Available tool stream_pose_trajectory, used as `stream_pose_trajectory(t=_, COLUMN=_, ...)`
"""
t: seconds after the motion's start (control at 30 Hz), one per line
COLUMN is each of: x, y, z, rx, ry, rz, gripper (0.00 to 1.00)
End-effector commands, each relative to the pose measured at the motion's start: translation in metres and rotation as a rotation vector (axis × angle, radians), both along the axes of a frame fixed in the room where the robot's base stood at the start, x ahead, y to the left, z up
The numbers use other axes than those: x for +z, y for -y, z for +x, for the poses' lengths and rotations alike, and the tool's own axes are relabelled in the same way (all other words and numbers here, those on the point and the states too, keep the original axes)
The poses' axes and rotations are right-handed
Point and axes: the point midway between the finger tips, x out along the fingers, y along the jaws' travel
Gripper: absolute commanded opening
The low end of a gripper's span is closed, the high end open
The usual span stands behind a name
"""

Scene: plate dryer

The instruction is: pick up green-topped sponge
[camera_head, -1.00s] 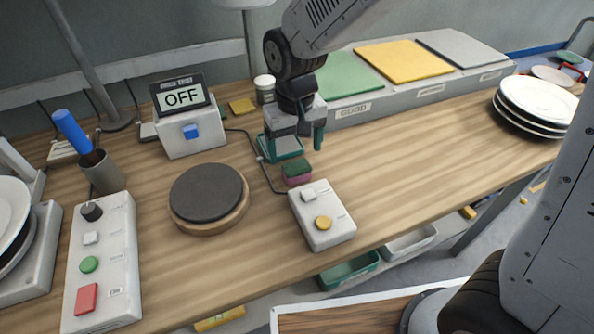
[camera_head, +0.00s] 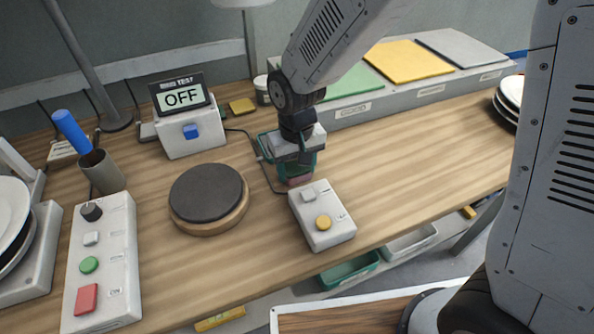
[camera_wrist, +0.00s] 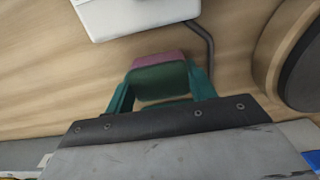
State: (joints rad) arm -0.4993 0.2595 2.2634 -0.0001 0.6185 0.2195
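The green-topped sponge has a dark green top and a pink lower part. In the head view only a bit of the pink part of the sponge (camera_head: 299,181) shows below my gripper (camera_head: 297,168), which hides the rest. In the wrist view the sponge (camera_wrist: 159,77) lies between the tips of my gripper's two teal fingers (camera_wrist: 160,88). The fingers are apart, one at each side of the sponge. A narrow gap seems to show at the sides, so I see no clear grip. The sponge rests on the wooden table.
A white box with a yellow button (camera_head: 322,216) stands just in front of the sponge. A round dark pad (camera_head: 208,192) on a wooden base is to the left. A black cable (camera_wrist: 205,45) runs close beside the sponge. The table to the right is clear.

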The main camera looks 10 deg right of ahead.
Motion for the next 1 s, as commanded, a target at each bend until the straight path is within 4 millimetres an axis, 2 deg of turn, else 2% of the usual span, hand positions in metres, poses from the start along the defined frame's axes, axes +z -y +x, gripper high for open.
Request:
stream_pose_trajectory(t=0.27, x=0.001, y=0.000, z=0.000, rx=0.000, ry=0.000, rz=0.000, gripper=0.34)
stream_pose_trajectory(t=0.37, x=0.009, y=0.000, z=0.000, rx=0.000, ry=0.002, rz=0.001, gripper=0.34)
stream_pose_trajectory(t=0.8, x=0.088, y=0.000, z=0.001, rx=0.000, ry=0.003, rz=0.002, gripper=0.34)
stream_pose_trajectory(t=1.0, x=0.100, y=0.000, z=0.000, rx=0.000, ry=0.000, rz=0.000, gripper=0.34)
